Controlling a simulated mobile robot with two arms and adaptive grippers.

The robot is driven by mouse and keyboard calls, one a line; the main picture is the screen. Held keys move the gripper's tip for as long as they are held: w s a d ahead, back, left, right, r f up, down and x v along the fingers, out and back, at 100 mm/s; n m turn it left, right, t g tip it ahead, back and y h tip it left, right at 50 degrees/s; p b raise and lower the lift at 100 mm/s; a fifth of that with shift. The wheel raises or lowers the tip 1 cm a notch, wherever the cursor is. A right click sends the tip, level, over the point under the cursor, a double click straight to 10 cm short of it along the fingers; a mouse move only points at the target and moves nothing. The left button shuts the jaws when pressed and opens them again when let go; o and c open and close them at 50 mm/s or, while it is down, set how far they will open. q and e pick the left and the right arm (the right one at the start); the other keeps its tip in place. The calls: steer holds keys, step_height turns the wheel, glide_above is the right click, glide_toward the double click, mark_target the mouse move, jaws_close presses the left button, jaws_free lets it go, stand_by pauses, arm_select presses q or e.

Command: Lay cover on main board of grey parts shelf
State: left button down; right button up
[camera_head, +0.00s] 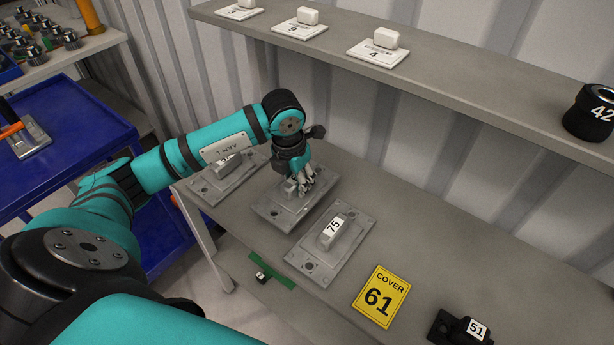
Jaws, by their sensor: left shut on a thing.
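My left gripper (304,181) points down and is shut on the handle of a grey cover (279,211), a flat rectangular plate with holes. The fingers hide most of the handle and its label. The cover is at or just over the main board (410,235) of the grey shelf; I cannot tell if it touches. A grey cover labelled 75 (315,262) lies on the board just right of it. Another grey cover (208,190) lies to the left, partly hidden by my left arm. My right gripper is out of view.
A yellow sign "COVER 61" (381,297) and a black part labelled 51 (462,329) are on the main board toward the front right. The upper board (450,75) holds white parts and a black cylinder labelled 42 (592,113). A blue cart (75,130) stands left.

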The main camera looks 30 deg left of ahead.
arm_select(q)
steer(key=w, duration=0.3)
steer(key=shift+w+d, duration=0.15)
steer(key=shift+w, duration=0.2)
steer(key=shift+f+p, duration=0.6)
steer(key=shift+f, duration=1.15)
steer(key=shift+f, duration=0.1)
steer(key=c, duration=1.1)
jaws_free()
steer(key=shift+c, duration=0.2)
steer(key=shift+o, duration=0.9)
